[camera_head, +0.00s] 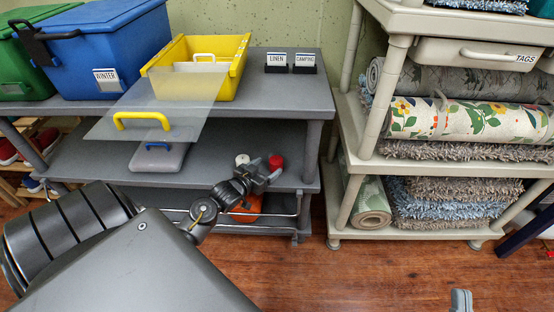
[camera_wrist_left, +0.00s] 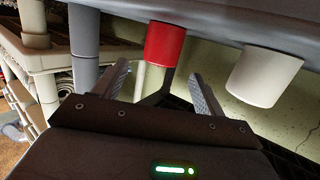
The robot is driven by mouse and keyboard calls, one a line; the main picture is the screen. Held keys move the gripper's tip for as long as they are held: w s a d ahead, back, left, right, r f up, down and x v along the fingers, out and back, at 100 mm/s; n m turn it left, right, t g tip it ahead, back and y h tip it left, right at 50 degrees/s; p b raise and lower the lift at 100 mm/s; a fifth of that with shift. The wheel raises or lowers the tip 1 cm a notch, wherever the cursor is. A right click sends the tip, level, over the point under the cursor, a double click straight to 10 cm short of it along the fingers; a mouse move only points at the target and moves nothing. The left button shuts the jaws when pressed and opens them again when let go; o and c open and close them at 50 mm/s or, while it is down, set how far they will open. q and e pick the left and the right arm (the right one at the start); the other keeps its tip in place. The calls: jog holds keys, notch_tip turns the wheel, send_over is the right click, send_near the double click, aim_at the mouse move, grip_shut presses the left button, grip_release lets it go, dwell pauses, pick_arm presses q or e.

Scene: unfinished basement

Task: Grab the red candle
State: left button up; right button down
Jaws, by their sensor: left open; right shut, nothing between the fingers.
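The red candle (camera_head: 276,162) stands on the middle shelf of the grey shelving unit, near its right end. In the left wrist view the red candle (camera_wrist_left: 165,44) appears upside down, just beyond the fingertips and roughly between their lines. My left gripper (camera_head: 266,176) is at the shelf's front edge, close to the candle. Its two fingers show apart and empty in the left wrist view (camera_wrist_left: 159,72). My right gripper (camera_head: 461,300) shows only as a small grey tip at the bottom right, shut and away from the shelves.
A white candle (camera_head: 242,159) stands left of the red one; it also shows in the left wrist view (camera_wrist_left: 265,77). The grey top shelf (camera_head: 262,95) hangs above, carrying a yellow bin (camera_head: 245,62). A beige rug rack (camera_head: 344,150) stands right.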

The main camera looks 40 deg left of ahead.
aim_at(273, 163)
pick_arm(q)
jog(key=shift+w+f, duration=0.15)
jog(key=shift+w, duration=0.55)
jog(key=b+x, duration=0.2)
jog(key=x, duration=0.2)
jog(key=shift+w+f, duration=0.2)
jog(key=shift+w, duration=0.35)
pick_arm(e)
jog(key=d+r+t, duration=0.1)
jog(key=s+d+r+t, duration=0.1)
jog(key=t, duration=0.1)
jog(key=d+r+m+t, duration=0.1)
jog(key=shift+s+d+r+t+y, duration=0.2)
jog(key=shift+r+t+y, duration=0.1)
jog(key=shift+t, duration=0.1)
pick_arm(q)
jog(key=c, duration=1.1)
pick_arm(e)
jog(key=shift+f, duration=0.1)
